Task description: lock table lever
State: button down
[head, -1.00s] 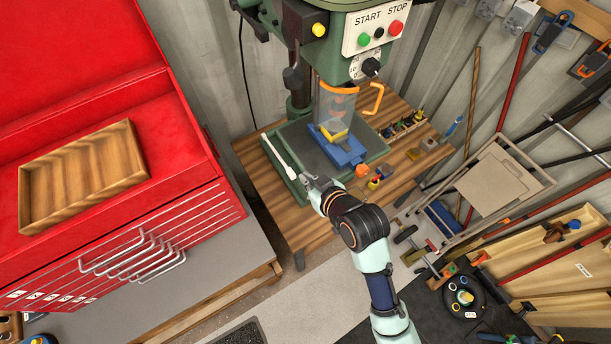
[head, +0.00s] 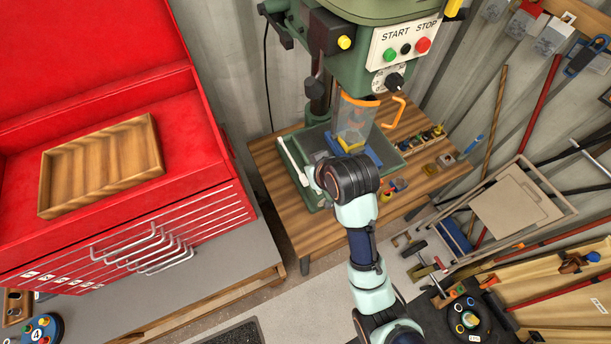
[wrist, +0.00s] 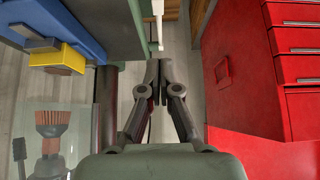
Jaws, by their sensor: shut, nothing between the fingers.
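The white table lever (head: 290,160) runs along the left side of the green drill press table (head: 312,139). In the wrist view the lever (wrist: 156,22) hangs at the top centre, beside the edge of the green table (wrist: 124,22). My gripper (wrist: 158,82) is shut and empty, its fingertips below the lever in that picture with a small gap between. In the head view my dark wrist covers most of the gripper, and the lever's near end is close to it. I cannot tell whether they touch.
The blue vise (head: 366,155) with a yellow block (head: 350,145) stands on the press table behind a clear guard (head: 354,118). The red tool cabinet (wrist: 280,110) is on the right in the wrist view. Small items crowd the bench's right side.

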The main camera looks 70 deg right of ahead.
send_over(302, 176)
jog(key=s+a, duration=0.1)
notch_tip(302, 176, down, 6)
jog(key=shift+s+a+f, duration=0.1)
jog(key=f, duration=0.2)
jog(key=shift+s+a+f, duration=0.15)
jog(key=shift+s+f, duration=0.05)
jog(key=shift+f, duration=0.75)
